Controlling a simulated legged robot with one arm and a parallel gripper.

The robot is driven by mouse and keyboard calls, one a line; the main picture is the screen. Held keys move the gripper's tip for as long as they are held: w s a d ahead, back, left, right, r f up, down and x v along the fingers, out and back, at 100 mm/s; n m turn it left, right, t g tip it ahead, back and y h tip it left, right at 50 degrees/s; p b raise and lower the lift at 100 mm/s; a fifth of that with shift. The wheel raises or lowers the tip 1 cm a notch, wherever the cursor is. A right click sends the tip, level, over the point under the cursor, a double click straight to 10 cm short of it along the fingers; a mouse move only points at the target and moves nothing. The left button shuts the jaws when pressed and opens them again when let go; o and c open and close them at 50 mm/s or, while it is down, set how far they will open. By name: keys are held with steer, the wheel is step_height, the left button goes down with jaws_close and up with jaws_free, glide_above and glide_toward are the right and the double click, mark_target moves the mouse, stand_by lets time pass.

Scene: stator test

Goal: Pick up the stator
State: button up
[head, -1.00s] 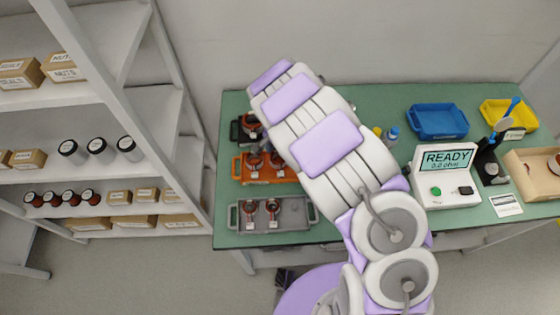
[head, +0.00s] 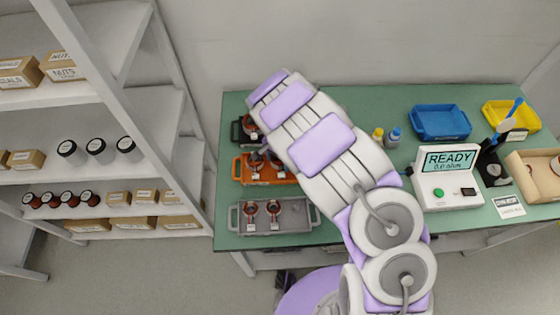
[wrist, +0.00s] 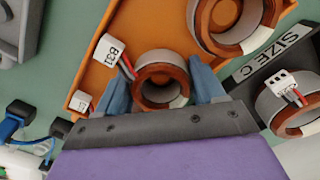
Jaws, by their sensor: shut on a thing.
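My gripper (wrist: 160,77) shows in the wrist view with its two blue fingers on either side of a stator, shut on it. This stator (wrist: 160,69) is a small ring with copper-brown windings, seen from above. A white tag reading B31 (wrist: 109,51) on red and white leads is beside it. The stator is over or in the orange tray (wrist: 92,30); I cannot tell whether it is lifted. A larger stator (wrist: 197,22) lies further up.
A black tray marked SIZE C (wrist: 268,60) is close on the right, holding another stator (wrist: 268,104). A grey tray (head: 292,227) with stators is in front of the orange one. A meter reading READY (head: 447,180) and a blue bin (head: 440,122) stand to the right.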

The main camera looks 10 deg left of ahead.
steer(key=shift+a, duration=0.15)
steer(key=shift+c, duration=0.8)
steer(key=shift+r, duration=0.1)
